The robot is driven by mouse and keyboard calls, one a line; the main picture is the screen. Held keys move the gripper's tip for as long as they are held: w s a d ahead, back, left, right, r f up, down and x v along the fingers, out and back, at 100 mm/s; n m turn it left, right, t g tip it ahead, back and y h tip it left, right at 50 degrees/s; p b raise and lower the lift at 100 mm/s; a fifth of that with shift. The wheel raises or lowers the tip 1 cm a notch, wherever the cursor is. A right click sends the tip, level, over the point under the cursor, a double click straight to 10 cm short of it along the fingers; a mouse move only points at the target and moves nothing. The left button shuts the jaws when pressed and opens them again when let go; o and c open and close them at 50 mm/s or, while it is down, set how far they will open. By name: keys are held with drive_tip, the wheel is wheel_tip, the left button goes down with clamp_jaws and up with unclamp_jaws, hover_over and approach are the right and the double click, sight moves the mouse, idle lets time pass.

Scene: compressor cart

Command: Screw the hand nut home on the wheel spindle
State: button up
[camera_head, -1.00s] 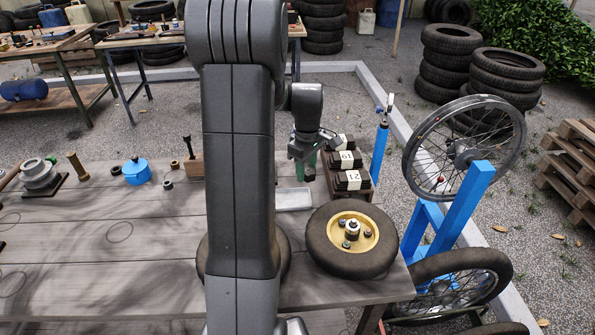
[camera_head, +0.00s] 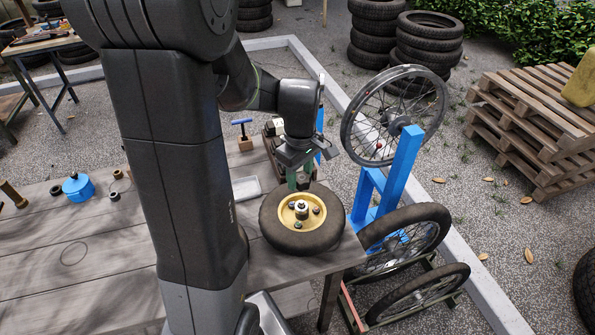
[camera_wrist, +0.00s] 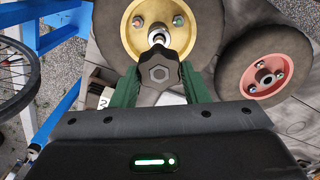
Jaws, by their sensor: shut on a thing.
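My gripper (camera_head: 303,182) is above the far side of the yellow-hubbed wheel (camera_head: 272,228), which lies flat on the bench. Its green fingers are shut on a black lobed hand nut (camera_wrist: 159,70) with a hexagonal centre, seen in the wrist view. The silver wheel spindle (camera_head: 301,209) stands up from the middle of the yellow hub (camera_head: 288,216). In the wrist view the spindle (camera_wrist: 157,37) shows just beyond the nut. The nut looks apart from the spindle, but the exact gap cannot be told.
A second wheel with a pink hub (camera_wrist: 280,72) lies beside it in the wrist view. A blue stand (camera_head: 402,165) holds a spoked wheel (camera_head: 350,128) right of the bench. A pale tray (camera_head: 246,188) lies behind the yellow-hubbed wheel.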

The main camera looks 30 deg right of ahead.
drive_tip(key=shift+f+b, duration=1.95)
drive_tip(key=shift+f, duration=0.75)
drive_tip(key=shift+f+b, duration=0.95)
drive_tip(key=shift+f, duration=0.45)
drive_tip(key=shift+d+m, duration=0.1)
drive_tip(key=shift+m, duration=1)
drive_tip(key=shift+m, duration=1.2)
